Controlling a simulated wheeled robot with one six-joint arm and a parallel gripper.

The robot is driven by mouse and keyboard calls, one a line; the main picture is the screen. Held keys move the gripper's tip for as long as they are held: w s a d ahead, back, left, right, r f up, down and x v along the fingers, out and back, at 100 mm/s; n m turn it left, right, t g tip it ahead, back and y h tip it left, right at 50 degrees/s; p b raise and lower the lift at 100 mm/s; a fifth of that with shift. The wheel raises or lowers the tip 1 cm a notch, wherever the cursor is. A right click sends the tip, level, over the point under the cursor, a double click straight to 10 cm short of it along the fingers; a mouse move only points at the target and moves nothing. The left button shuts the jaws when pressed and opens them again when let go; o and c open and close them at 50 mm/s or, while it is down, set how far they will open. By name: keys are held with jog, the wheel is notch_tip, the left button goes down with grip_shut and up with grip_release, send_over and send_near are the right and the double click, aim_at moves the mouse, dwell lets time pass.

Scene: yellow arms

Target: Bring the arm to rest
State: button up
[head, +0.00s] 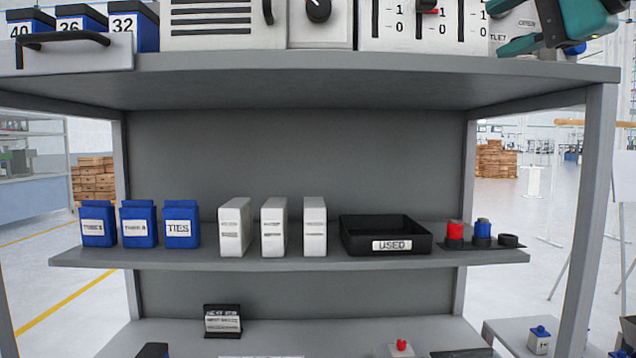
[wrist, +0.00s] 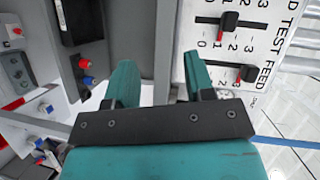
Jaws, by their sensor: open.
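My gripper (head: 507,35) shows at the top right of the head view, with teal fingers held in front of the upper shelf's right end. In the wrist view my gripper (wrist: 160,65) has its two teal fingers spread apart with nothing between them. A white slider panel (wrist: 230,60) marked "TEST FEED" lies beyond and to the right of the fingers there. The same kind of slider panel (head: 425,25) stands on the upper shelf in the head view, left of the fingers. I cannot tell the exact gap between fingers and panel.
The grey upper shelf (head: 300,80) spans the view. The middle shelf (head: 300,260) holds blue boxes (head: 139,223), white boxes (head: 274,226), a black "USED" tray (head: 391,245) and red and blue buttons (head: 482,230). A drawer handle (head: 62,40) sticks out at upper left. Open floor lies right.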

jog(key=s+a+f+n+g, duration=0.1)
jog(key=a+f+n+g, duration=0.2)
jog(key=f, duration=0.6)
jog(key=s+a+f+n+g+b, duration=0.1)
jog(key=a+f+n+g, duration=0.15)
jog(key=f, duration=0.65)
jog(key=s+a+f+n+g, duration=0.2)
jog(key=a+f+n+g, duration=0.15)
jog(key=f, duration=0.55)
jog(key=s+f+n+g+h+b, duration=0.1)
jog(key=s+f+n+g+h, duration=0.1)
jog(key=s+f+n+g, duration=0.3)
jog(key=s+a+f+n, duration=0.1)
jog(key=s+f+n, duration=0.3)
jog(key=s+f, duration=0.5)
notch_tip(320, 180, down, 3)
jog(key=shift+f+g+h, duration=0.15)
jog(key=shift+g+h, duration=0.15)
